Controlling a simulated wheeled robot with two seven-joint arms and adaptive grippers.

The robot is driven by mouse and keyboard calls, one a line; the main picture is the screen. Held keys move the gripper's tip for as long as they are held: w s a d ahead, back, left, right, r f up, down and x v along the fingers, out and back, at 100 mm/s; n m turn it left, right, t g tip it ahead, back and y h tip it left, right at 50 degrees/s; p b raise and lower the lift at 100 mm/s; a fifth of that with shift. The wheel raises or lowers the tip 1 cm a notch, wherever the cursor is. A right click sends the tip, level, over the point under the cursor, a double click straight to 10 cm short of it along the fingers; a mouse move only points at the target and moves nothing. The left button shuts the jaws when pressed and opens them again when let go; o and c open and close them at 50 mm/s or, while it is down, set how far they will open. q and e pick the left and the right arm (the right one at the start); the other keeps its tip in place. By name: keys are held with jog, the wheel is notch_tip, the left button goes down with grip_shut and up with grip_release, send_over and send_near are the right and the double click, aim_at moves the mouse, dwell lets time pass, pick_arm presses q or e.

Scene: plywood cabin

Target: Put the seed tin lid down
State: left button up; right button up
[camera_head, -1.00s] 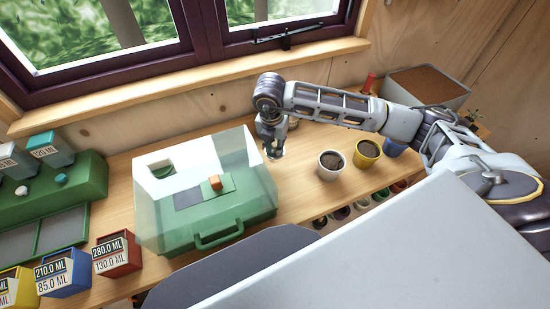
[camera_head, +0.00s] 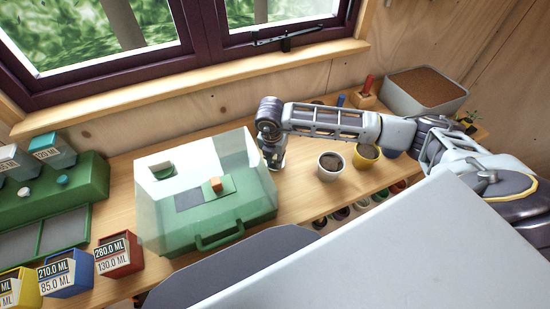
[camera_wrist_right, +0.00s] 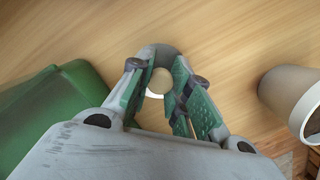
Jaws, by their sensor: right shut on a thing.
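My right gripper (camera_head: 273,163) is low over the wooden bench, just right of the green case with the clear cover. In the right wrist view, its green-padded fingers (camera_wrist_right: 160,72) are shut on a small grey rounded piece, which I take to be the seed tin lid (camera_wrist_right: 157,52). A round tan patch and a white crescent show between the fingers; I cannot tell what they belong to. Most of the lid is hidden by the fingers, and whether it touches the bench is unclear. I cannot make out the seed tin. My left gripper is not in view.
The green case (camera_head: 205,210) stands close left of the gripper. A white pot (camera_head: 331,166) and a yellow pot (camera_head: 366,157) of soil stand to its right. A soil tray (camera_head: 425,90) is at the back right. Bare bench (camera_head: 298,195) lies between case and pots.

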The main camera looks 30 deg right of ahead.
aim_at(273, 167)
jog(key=shift+f, duration=0.45)
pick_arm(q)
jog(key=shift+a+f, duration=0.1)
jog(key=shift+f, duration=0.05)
pick_arm(e)
jog(key=shift+f, duration=0.15)
jog(key=o, duration=0.8)
jog(key=shift+c, duration=0.2)
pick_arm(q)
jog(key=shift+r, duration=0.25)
pick_arm(e)
jog(key=shift+r, duration=0.2)
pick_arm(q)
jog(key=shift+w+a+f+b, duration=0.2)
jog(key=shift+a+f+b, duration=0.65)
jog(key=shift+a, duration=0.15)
pick_arm(e)
notch_tip(273, 167, up, 12)
jog(key=s+a, duration=0.1)
jog(key=shift+a, duration=0.2)
